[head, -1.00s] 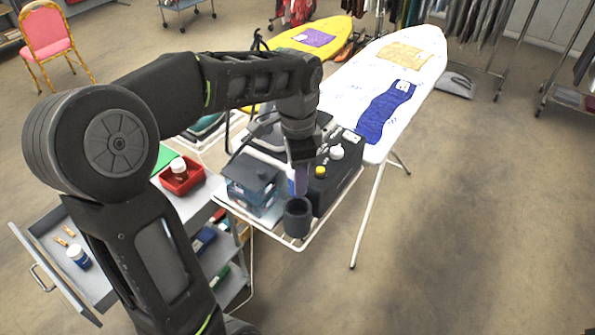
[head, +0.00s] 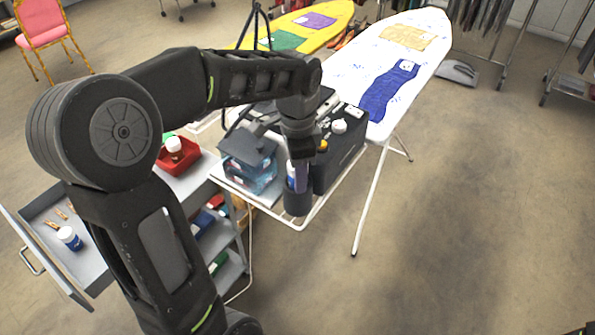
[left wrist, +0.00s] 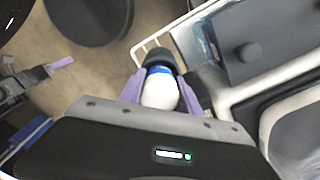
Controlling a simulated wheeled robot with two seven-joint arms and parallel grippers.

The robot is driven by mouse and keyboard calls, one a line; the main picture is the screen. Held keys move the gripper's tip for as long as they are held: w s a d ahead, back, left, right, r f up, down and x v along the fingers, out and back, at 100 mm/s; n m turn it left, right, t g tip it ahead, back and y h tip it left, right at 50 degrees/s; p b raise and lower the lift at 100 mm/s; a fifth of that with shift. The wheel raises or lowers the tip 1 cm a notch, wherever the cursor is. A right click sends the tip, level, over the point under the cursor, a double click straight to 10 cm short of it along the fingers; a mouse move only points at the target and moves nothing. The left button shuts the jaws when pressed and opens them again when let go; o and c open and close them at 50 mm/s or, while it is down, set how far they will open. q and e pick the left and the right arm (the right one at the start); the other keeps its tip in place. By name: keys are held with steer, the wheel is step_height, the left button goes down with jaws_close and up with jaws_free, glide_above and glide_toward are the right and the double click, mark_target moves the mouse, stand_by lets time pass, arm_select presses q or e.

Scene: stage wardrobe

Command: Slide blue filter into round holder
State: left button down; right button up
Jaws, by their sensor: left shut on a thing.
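My left gripper (head: 300,178) is shut on the blue filter (head: 291,174), a small cylinder with a white cap and a blue band. The round holder (head: 297,204) is a dark cup at the front corner of the white wire rack on the ironing board. The filter is upright at the holder's mouth; how far its lower end is inside is hidden. In the left wrist view the white cap (left wrist: 160,92) shows between my purple fingers, with the dark holder (left wrist: 159,57) just beyond. A purple fingertip (left wrist: 62,62), apparently my right gripper's, shows at the left; its opening is unclear.
A black steam unit (head: 338,160) stands close beside the holder, and a blue tank (head: 248,170) is left of it.

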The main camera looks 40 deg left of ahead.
arm_select(q)
steer(key=shift+s+d+f, duration=0.1)
steer(key=shift+s+f, duration=0.2)
steer(key=shift+f, duration=0.35)
steer(key=c, duration=0.8)
jaws_free()
steer(key=shift+f, duration=0.15)
steer(key=shift+o, duration=0.2)
steer(key=r, duration=0.9)
steer(key=shift+w+a+r+b, duration=0.2)
steer(key=shift+w+r+b, duration=0.05)
steer(key=shift+w+b, duration=0.1)
